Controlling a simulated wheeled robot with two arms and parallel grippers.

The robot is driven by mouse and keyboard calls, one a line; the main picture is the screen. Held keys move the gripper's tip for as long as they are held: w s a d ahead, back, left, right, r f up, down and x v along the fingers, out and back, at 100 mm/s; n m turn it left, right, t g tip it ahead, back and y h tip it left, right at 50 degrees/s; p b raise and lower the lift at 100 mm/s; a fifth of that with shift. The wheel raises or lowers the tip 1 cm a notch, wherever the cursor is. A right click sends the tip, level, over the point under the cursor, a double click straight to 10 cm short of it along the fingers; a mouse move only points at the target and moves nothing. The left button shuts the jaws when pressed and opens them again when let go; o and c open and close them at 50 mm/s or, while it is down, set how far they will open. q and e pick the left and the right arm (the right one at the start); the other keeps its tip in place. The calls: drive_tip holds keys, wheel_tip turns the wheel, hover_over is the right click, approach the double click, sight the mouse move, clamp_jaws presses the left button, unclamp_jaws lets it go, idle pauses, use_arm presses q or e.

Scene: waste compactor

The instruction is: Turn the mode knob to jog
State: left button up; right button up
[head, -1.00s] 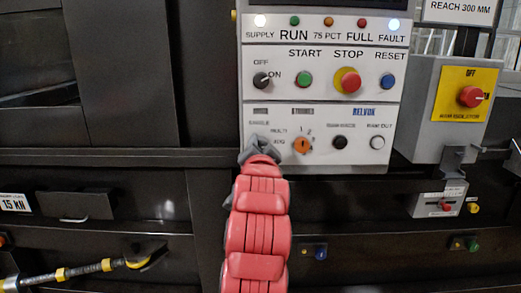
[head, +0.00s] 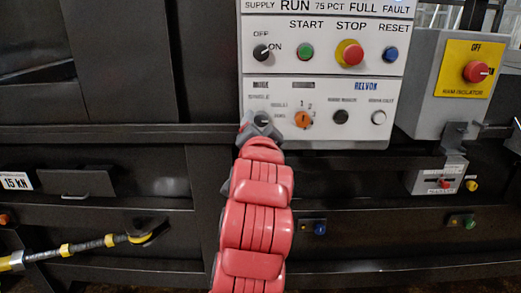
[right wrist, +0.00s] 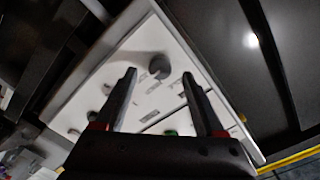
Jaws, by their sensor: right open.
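The mode knob (head: 262,117) is a small dark grey knob at the lower left of the white control panel, under a small MODE label. My right gripper (head: 260,128) is open, with its fingertips at the lower edge of the knob and partly covering it. In the right wrist view the grey knob (right wrist: 159,66) shows between and just beyond the two open fingers (right wrist: 158,76). I cannot tell whether they touch it. The small position labels, including jog, are too blurred to read the pointer against. My left gripper is out of view.
An orange selector knob (head: 303,119) sits close to the right of the mode knob. An off/on knob (head: 261,52), green start button (head: 306,52) and red stop button (head: 350,53) are above. A grey isolator box (head: 440,90) stands at the right.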

drive_tip(key=s+b, duration=0.2)
drive_tip(key=s, duration=1.1)
drive_tip(key=shift+s+r, duration=0.25)
drive_tip(key=shift+s, duration=0.05)
drive_tip(key=shift+w, duration=0.1)
